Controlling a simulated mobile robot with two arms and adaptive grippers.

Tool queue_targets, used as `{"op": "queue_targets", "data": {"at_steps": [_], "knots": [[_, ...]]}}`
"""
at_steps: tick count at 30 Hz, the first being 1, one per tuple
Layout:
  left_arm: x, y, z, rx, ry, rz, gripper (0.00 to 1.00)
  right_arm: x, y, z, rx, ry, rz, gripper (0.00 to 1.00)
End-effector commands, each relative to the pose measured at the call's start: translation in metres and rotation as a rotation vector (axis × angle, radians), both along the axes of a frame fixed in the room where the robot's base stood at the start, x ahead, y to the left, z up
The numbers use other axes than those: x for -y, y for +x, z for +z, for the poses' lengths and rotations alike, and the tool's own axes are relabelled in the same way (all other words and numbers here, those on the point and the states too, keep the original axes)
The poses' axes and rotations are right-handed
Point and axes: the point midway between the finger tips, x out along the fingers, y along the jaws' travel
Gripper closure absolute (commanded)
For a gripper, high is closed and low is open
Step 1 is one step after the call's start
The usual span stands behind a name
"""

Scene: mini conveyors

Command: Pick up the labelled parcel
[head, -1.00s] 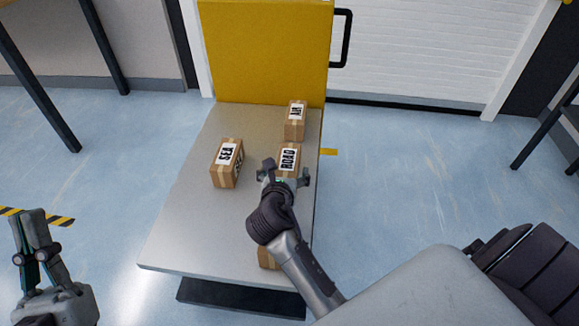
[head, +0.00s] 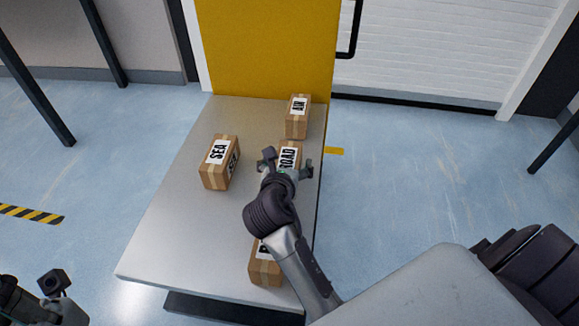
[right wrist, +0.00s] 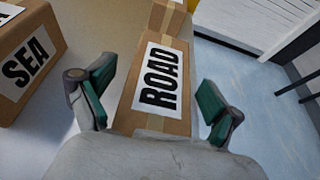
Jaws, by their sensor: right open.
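Several brown taped parcels with white labels sit on a grey table top (head: 170,235). The ROAD parcel (head: 291,150) is under my right gripper (head: 287,167), which partly hides it in the head view. In the right wrist view the ROAD parcel (right wrist: 158,95) lies between the two spread fingers of my right gripper (right wrist: 157,105), with a gap on each side. The SEA parcel (head: 219,165) is to the left, and the AIR parcel (head: 297,118) is behind. Another parcel (head: 265,272) is near the front, its label mostly hidden by my arm. My left gripper (head: 50,290) is at the lower left, partly cut off.
A yellow panel (head: 265,50) rises at the table's far end. The SEA parcel also shows in the right wrist view (right wrist: 25,65), left of the fingers. The table's left front is clear. Blue floor (head: 430,170) lies to the right.

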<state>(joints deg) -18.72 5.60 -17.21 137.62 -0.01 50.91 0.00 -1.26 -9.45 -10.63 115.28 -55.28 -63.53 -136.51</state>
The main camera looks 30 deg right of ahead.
Motion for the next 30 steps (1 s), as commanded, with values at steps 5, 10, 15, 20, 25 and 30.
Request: {"op": "queue_targets", "data": {"at_steps": [5, 10, 15, 20, 25, 30], "knots": [[-0.0001, 0.0001, 0.0010, 0.000, 0.000, 0.000, 1.00, -0.0002, 0.0000, 0.0010, 0.000, 0.000, 0.000, 0.08], [0.0000, 0.0002, 0.0009, -0.001, 0.000, 0.000, 1.00, -0.0001, 0.0000, 0.0010, 0.000, 0.000, 0.000, 0.33], [0.0001, 0.0002, 0.0008, -0.001, 0.000, 0.000, 1.00, -0.0001, 0.0001, 0.0009, 0.000, 0.000, 0.000, 0.62], [0.0002, 0.0002, 0.0009, -0.002, 0.001, 0.000, 1.00, 0.0000, 0.0003, 0.0019, 0.003, -0.001, 0.001, 0.86], [0.0002, 0.0002, 0.0009, -0.002, 0.001, 0.000, 1.00, 0.0000, 0.0003, 0.0019, 0.002, -0.001, 0.001, 0.86], [0.0002, 0.0002, 0.0056, -0.002, 0.001, 0.000, 1.00, 0.0001, 0.0004, 0.0077, 0.003, -0.001, 0.001, 0.87]]}}
